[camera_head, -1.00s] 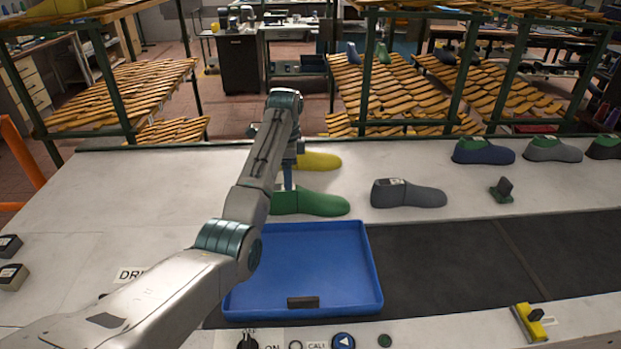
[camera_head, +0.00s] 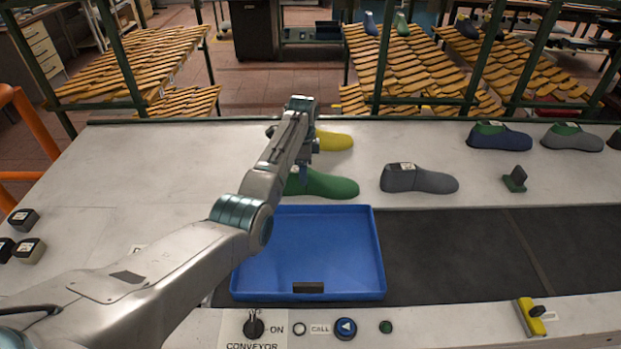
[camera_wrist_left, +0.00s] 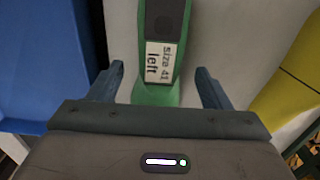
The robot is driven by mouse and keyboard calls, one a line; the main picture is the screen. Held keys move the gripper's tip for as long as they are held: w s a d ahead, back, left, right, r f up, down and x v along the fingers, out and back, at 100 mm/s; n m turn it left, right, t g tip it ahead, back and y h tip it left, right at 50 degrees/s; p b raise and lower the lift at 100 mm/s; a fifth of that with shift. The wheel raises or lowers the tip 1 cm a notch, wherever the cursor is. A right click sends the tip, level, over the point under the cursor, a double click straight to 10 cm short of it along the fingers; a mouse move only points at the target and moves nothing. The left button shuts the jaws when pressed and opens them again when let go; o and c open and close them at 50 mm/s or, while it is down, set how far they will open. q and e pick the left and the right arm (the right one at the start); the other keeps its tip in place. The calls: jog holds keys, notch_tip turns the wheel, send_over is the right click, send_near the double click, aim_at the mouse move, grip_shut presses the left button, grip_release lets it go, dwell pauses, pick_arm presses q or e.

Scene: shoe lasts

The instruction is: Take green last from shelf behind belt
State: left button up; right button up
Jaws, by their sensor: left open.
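The green last (camera_head: 326,184) lies on the white shelf (camera_head: 420,145) behind the belt, partly hidden by my left arm in the head view. In the left wrist view the green last (camera_wrist_left: 160,93) carries a label reading "size 41 left". My left gripper (camera_wrist_left: 160,85) is open, with one finger on each side of the last's labelled end. In the head view my left gripper (camera_head: 304,180) is at the last's left part, and its fingers are mostly hidden. I cannot tell whether the fingers touch it. My right gripper is not in view.
A yellow last (camera_head: 334,141) lies just behind the green one, and a grey last (camera_head: 420,179) lies to its right. A blue tray (camera_head: 375,255) stands on the dark belt (camera_head: 450,250) in front. A small dark stand (camera_head: 514,180) is farther right.

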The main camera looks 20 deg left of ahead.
pick_arm(q)
jog(key=shift+s+f, duration=0.1)
jog(key=shift+f, duration=0.85)
jog(key=shift+c, duration=0.4)
jog(key=c, duration=1.4)
jog(key=shift+r, duration=0.1)
jog(key=shift+c, duration=0.2)
